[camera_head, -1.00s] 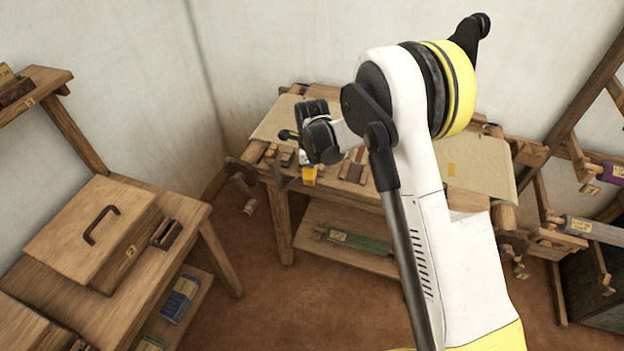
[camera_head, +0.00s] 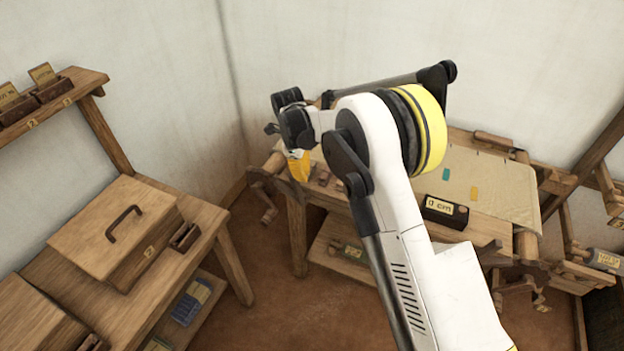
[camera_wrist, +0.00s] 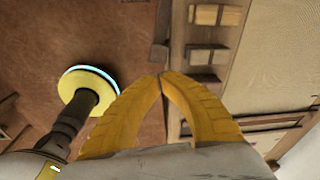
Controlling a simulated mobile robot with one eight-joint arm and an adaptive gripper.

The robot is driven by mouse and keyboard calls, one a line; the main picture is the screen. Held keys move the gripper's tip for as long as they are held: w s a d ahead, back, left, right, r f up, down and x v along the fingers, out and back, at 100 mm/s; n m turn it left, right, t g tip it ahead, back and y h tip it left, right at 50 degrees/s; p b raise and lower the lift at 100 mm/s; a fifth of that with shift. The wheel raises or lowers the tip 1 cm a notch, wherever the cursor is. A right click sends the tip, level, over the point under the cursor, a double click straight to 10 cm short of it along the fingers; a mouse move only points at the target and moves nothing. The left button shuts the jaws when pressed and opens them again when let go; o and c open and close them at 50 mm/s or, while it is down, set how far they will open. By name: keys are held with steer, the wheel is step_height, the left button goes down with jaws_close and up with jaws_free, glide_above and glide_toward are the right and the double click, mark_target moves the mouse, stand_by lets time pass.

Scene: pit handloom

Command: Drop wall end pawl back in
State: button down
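The loom (camera_head: 490,235) stands against the wall, with pale cloth (camera_head: 505,190) stretched on it. At its left, wall-side end a wooden fitting (camera_head: 268,208) hangs below the frame; I cannot tell whether it is the pawl. My gripper (camera_head: 299,170), with yellow fingers, is over that left end, partly hidden by my arm. In the wrist view the two fingertips (camera_wrist: 160,77) meet, with nothing visible between them. A narrow dark wooden piece (camera_wrist: 160,48) shows just beyond the tips, beside the loom's rail (camera_wrist: 180,52). The pawl's seating cannot be made out.
A bench with a lidded wooden box (camera_head: 110,235) stands left, below a shelf (camera_head: 85,80). Brown floor (camera_head: 275,310) lies open between bench and loom.

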steer(key=shift+w+a, duration=0.3)
steer(key=shift+a, duration=0.5)
steer(key=shift+d+r, duration=0.1)
steer(key=shift+d, duration=0.15)
steer(key=w+a+r+p, duration=0.1)
steer(key=a+r+p, duration=0.1)
steer(key=r, duration=0.6)
steer(key=shift+w+a+r+p, duration=0.15)
steer(key=shift+a+r+p, duration=0.2)
steer(key=shift+a, duration=0.4)
steer(key=shift+r, duration=0.1)
